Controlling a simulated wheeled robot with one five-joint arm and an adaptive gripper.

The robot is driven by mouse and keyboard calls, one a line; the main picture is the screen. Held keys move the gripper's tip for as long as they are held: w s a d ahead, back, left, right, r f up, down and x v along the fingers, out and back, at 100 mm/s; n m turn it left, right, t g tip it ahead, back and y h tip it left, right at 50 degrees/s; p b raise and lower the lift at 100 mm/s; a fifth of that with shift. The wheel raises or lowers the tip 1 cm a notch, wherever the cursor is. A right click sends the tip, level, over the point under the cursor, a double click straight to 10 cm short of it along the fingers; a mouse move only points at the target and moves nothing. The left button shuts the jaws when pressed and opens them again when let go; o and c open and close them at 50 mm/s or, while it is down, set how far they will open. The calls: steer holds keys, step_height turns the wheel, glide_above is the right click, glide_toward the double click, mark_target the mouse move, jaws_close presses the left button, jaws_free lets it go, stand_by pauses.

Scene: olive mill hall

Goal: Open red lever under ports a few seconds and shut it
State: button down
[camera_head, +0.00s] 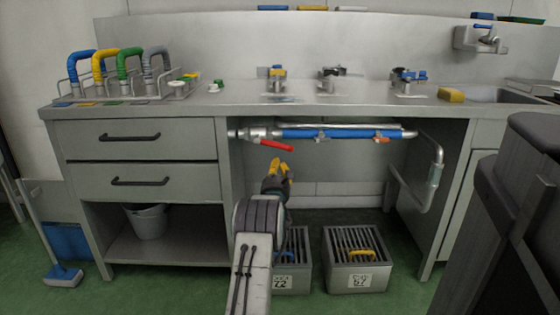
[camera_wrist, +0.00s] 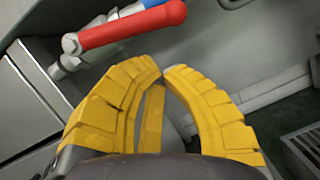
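The red lever (camera_head: 276,145) slants down to the right from a metal valve (camera_head: 256,133) at the left end of the pipe under the counter. In the wrist view the red lever (camera_wrist: 132,28) runs across the upper left, its round end at the right. My gripper (camera_head: 280,165), with yellow fingers, is just below the lever in the head view. In the wrist view its fingertips (camera_wrist: 162,70) are close together below the lever, with no lever between them. Whether it is fully shut is unclear.
The blue-covered pipe (camera_head: 340,134) runs right from the valve to a bent metal pipe (camera_head: 437,158). Left of it is a drawer cabinet (camera_head: 135,155). Two grated boxes (camera_head: 357,278) stand on the floor below. Taps line the counter, with colored hoses (camera_head: 130,68) at left.

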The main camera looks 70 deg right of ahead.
mark_target(274, 145)
steer(key=shift+s+d+r, duration=0.1)
steer(key=shift+d+r, duration=0.25)
steer(key=shift+r, duration=0.3)
steer(key=shift+d+r, duration=0.35)
steer(key=shift+r, duration=0.25)
steer(key=shift+s+d+r, duration=0.1)
steer(key=shift+d+r, duration=0.05)
steer(key=shift+r, duration=0.25)
steer(key=shift+s+d+r, duration=0.1)
steer(key=shift+r, duration=0.3)
steer(key=shift+f, duration=0.1)
